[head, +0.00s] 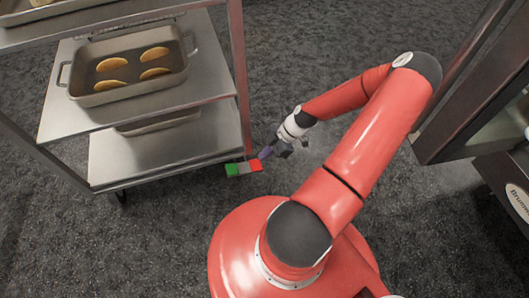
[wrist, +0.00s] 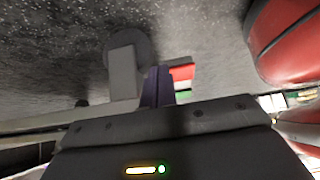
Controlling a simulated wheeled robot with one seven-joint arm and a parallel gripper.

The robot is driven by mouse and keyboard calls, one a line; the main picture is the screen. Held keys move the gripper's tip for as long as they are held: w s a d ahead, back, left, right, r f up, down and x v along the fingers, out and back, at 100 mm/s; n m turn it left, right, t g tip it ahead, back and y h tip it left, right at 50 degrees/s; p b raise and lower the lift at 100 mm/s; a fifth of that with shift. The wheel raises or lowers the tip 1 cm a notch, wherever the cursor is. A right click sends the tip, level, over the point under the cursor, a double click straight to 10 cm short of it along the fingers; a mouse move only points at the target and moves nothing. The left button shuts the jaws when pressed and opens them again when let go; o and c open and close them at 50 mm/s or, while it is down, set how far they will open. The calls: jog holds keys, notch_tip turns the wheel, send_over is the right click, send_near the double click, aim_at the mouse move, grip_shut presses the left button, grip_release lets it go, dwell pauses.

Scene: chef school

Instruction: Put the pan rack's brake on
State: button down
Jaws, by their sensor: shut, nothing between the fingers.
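The pan rack (head: 175,152) stands at the left of the head view, with steel shelves. At its lower right corner is a small brake bar (head: 243,169), green, pale and red from left to right. Its red and white part shows in the wrist view (wrist: 182,73), just right of the fingertips. My gripper (head: 265,154) has purple fingers pressed together and empty. It points down at the red end of the bar; I cannot tell whether it touches. In the wrist view the shut fingers (wrist: 157,80) partly hide the bar. The bar's tilt is unclear.
A tray with several yellow pieces (head: 128,70) sits on a rack shelf, with another tray (head: 158,122) below. A grey round wheel-like part (wrist: 130,48) lies beyond my fingers. A dark cabinet (head: 462,90) stands at right. Dark carpet (head: 310,40) between is clear.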

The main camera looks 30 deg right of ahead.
jog(key=p+v, duration=0.1)
jog(key=v, duration=0.7)
jog(key=shift+p, duration=0.35)
jog(key=shift+f, duration=0.1)
